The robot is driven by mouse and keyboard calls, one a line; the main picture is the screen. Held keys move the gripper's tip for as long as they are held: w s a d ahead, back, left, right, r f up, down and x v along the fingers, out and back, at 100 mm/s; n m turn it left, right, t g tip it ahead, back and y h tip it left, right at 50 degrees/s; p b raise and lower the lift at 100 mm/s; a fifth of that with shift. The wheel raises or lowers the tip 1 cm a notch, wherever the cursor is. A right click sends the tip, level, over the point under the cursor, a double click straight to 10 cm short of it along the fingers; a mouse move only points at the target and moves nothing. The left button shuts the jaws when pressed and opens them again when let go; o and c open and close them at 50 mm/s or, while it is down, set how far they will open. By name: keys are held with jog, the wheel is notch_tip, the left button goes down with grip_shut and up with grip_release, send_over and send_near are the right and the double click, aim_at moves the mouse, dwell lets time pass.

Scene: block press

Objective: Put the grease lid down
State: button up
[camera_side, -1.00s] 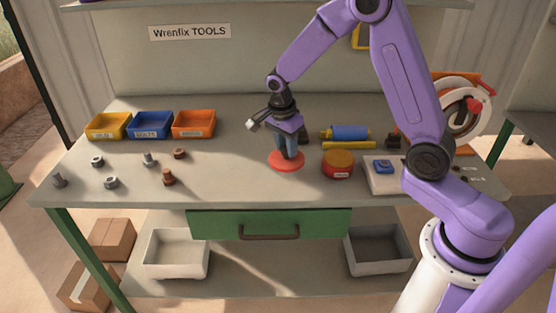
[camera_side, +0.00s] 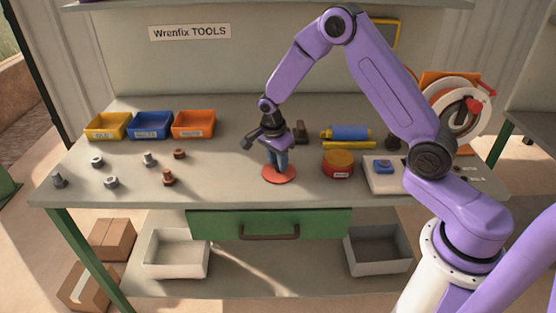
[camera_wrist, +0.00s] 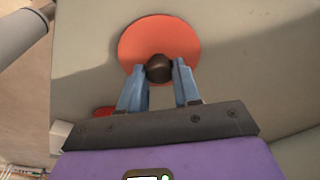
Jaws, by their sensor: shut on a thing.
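The grease lid is a flat round red-orange disc (camera_side: 278,176) with a dark knob at its centre. In the side view it is level, low over or on the bench top, left of the grease tin; I cannot tell whether it touches. My gripper (camera_side: 277,164) points down over it. In the wrist view the two blue fingers (camera_wrist: 158,74) are shut on the dark knob (camera_wrist: 158,66), with the lid's disc (camera_wrist: 150,35) spreading out beyond. The grease tin (camera_side: 338,170) is red with an open yellowish top.
Yellow (camera_side: 106,126), blue (camera_side: 150,125) and orange (camera_side: 194,124) bins stand at the back left. Several bolts and nuts lie in front of them. Bench around the lid is clear.

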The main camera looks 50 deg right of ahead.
aim_at(274, 174)
jog(key=shift+f, duration=0.1)
jog(key=o, duration=1.1)
jog(key=shift+c, duration=0.2)
notch_tip(274, 174, up, 12)
jog(key=a, duration=0.2)
jog(key=s+a+r+n, duration=0.3)
jog(key=s+a+n, duration=0.2)
jog(key=s+n, duration=0.3)
jog(key=s+r+n+y, duration=0.1)
jog(key=s+n+y, duration=0.1)
jog(key=s+n, duration=2)
jog(key=s, duration=0.4)
jog(key=shift+s+d+r+n, duration=0.15)
jog(key=shift+s+d+n, duration=0.1)
jog(key=shift+s+n, duration=0.05)
